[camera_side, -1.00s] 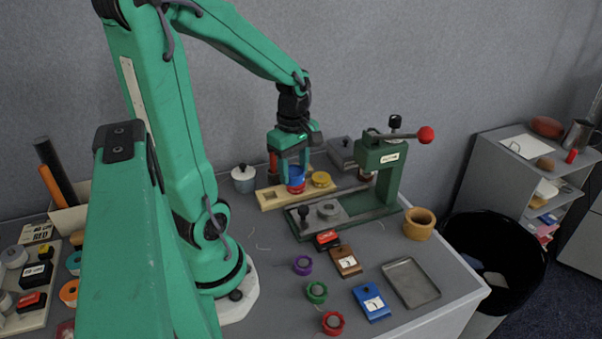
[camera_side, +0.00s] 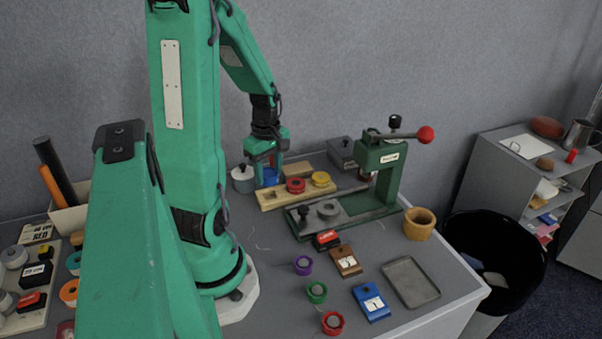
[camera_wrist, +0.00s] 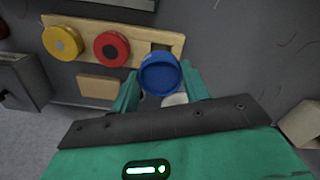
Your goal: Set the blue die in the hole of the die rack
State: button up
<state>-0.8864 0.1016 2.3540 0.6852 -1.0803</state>
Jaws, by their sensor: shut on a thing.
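My gripper (camera_side: 267,178) is shut on the blue die (camera_side: 269,175), a round blue cup-like piece, seen from above in the wrist view (camera_wrist: 159,75). The wooden die rack (camera_side: 265,201) lies on the table, also in the wrist view (camera_wrist: 86,33). A red die (camera_side: 295,185) and a yellow die (camera_side: 320,179) sit in it. At its other end is an empty square hole (camera_wrist: 160,47). In the wrist view the blue die overlaps the hole's lower edge. It looks raised and towards the wall side of the hole; its exact height is unclear.
A white lidded pot (camera_side: 243,180) stands close left of my gripper. A wooden block (camera_side: 298,168) lies behind the rack. The green press (camera_side: 375,165) stands to the right. Several coloured rings and blocks lie in front; the table's near middle is partly clear.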

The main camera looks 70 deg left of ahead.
aim_at(270, 184)
jog(key=shift+f, duration=2)
jog(key=shift+f, duration=0.45)
jog(key=o, duration=1.2)
jog(key=shift+r, duration=6.45)
